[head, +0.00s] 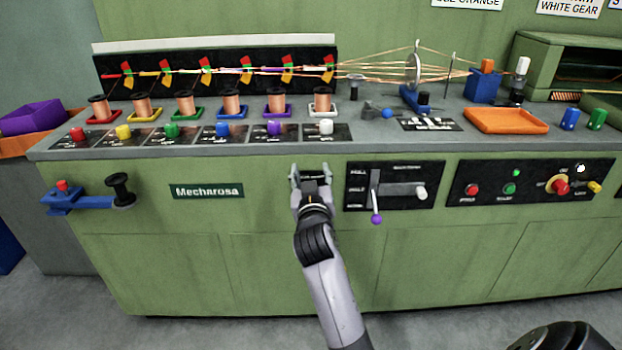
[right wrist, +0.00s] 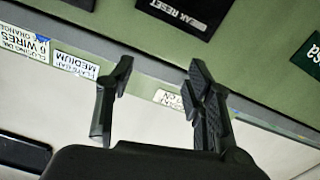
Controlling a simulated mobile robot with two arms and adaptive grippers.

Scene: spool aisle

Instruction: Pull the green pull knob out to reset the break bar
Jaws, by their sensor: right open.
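A dark plate whose label ends in RESET sits on the green front panel, between the Mecharosa sign and the lever panel. The plate also shows at the top edge of the right wrist view (right wrist: 185,12), cut off by the frame. No green pull knob can be made out on it in either view; my gripper covers part of the plate in the head view. My right gripper (head: 311,173) is in front of this plate, with its two fingers apart and nothing between them. Its fingers also show in the right wrist view (right wrist: 155,90). My left gripper is out of sight.
A lever panel (head: 433,197) with a purple-tipped lever (head: 376,218) is just right of my gripper. Further right is a panel with a red button (head: 473,190) and green button (head: 510,188). Copper spools and coloured knobs line the desk above. A blue bracket (head: 87,203) juts out left.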

